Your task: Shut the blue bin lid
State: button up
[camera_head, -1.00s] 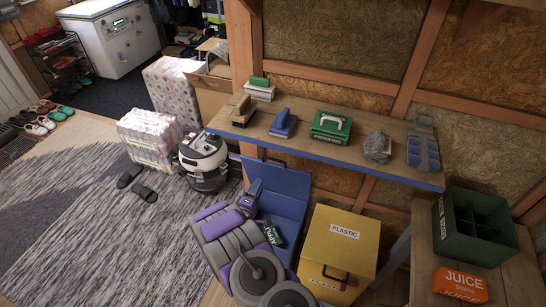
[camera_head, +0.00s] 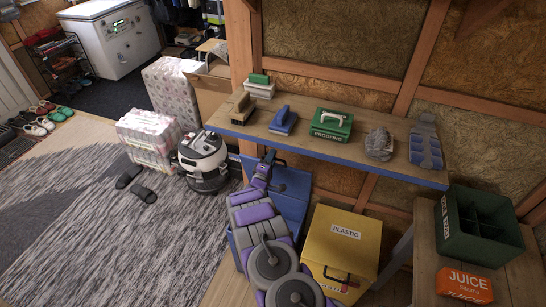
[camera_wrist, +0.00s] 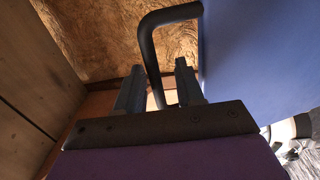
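The blue bin (camera_head: 240,257) stands under the shelf, left of the yellow bin, mostly hidden behind my arm. Its blue lid (camera_head: 291,185) is raised, leaning back toward the wall. In the wrist view the lid (camera_wrist: 262,60) fills the upper right, with a black bent handle (camera_wrist: 150,48) sticking out from it. My gripper (camera_head: 267,160) is at the lid's upper left part. In the wrist view my gripper (camera_wrist: 158,78) has its fingers apart, and the handle's lower part runs between them. I cannot tell whether either finger touches the handle.
The yellow plastic bin (camera_head: 341,247) stands just right. The blue-edged shelf (camera_head: 300,149) hangs close above the lid, carrying brushes and a green box (camera_head: 331,124). A vacuum cleaner (camera_head: 203,160) stands at left. A green crate (camera_head: 478,225) is at right.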

jog(key=shift+x, duration=0.95)
jog(key=shift+r, duration=0.1)
jog(key=shift+c, duration=0.2)
jog(key=shift+s, duration=0.1)
grip_shut()
